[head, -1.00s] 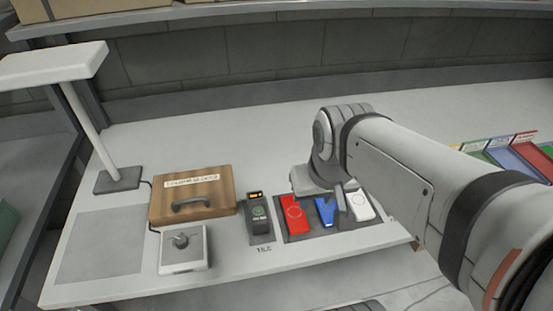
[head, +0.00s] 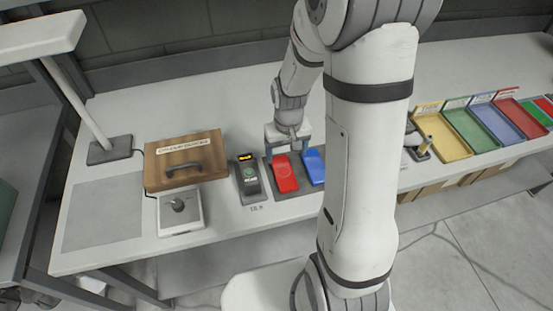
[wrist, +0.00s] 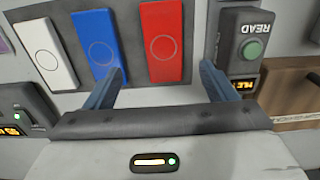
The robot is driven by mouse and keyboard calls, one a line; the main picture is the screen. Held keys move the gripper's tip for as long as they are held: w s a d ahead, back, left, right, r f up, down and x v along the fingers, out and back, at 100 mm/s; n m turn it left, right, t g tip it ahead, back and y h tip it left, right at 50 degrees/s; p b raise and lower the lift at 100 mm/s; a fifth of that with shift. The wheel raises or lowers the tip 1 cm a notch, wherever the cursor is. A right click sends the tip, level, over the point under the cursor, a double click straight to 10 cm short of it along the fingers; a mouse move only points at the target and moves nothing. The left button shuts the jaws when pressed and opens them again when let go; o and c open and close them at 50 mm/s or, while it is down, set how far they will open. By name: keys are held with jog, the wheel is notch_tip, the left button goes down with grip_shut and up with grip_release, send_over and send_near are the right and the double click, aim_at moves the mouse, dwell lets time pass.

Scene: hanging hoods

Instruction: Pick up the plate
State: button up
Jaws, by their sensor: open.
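Several plates with a ring mark lie side by side in a dark holder on the bench; which one the task means cannot be told. The red plate (head: 286,174) and the blue plate (head: 314,167) show in the head view; my arm hides the white one there. The wrist view shows the red plate (wrist: 161,42), the blue plate (wrist: 96,42) and the white plate (wrist: 45,50). My gripper (head: 288,147) is at the far end of the red plate. In the wrist view its open fingers (wrist: 160,82) are empty, with the red plate between and beyond them.
A dark reader (head: 246,178) with a green button stands left of the holder. A wooden box (head: 184,160), a knob unit (head: 180,210) and a lamp (head: 110,152) are farther left. Coloured trays (head: 443,134) stand at right. Bare bench lies behind my gripper.

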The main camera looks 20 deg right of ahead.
aim_at(284, 172)
jog(key=shift+w+a+f+p, duration=0.15)
jog(key=shift+f+p, duration=0.3)
jog(key=shift+f, duration=1.7)
jog(key=shift+w+a+f+p, duration=0.1)
jog(key=shift+f+p, duration=0.35)
jog(key=shift+f, duration=1.65)
jog(key=c, duration=1.2)
jog(key=shift+o, duration=0.2)
jog(key=shift+r, duration=0.1)
